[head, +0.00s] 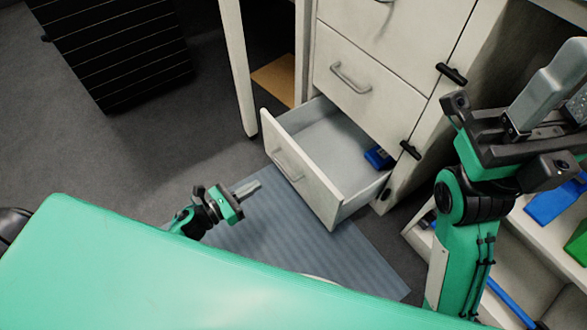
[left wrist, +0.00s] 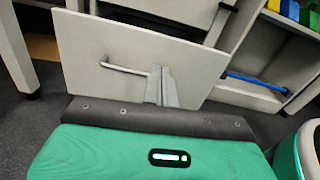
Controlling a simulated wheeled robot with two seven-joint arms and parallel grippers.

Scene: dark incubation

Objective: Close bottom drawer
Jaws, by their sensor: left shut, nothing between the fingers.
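The bottom drawer (head: 325,205) of the white cabinet is pulled out, and its inside shows from above. Its front carries a bar handle (head: 285,166). My left gripper (head: 250,187) is shut and empty, low in front of the drawer front. In the left wrist view, the shut fingers (left wrist: 161,86) overlap the drawer front (left wrist: 90,45), just right of the handle (left wrist: 125,69). I cannot tell whether they touch the panel. My right gripper (head: 553,88) is raised at the right, away from the drawer; its finger gap is unclear.
A blue item (head: 378,158) lies at the back of the drawer. The drawer above (head: 360,85) is shut. A grey-blue mat (head: 270,235) lies on the floor below. An open shelf with blue and green bins (head: 550,203) stands at the right.

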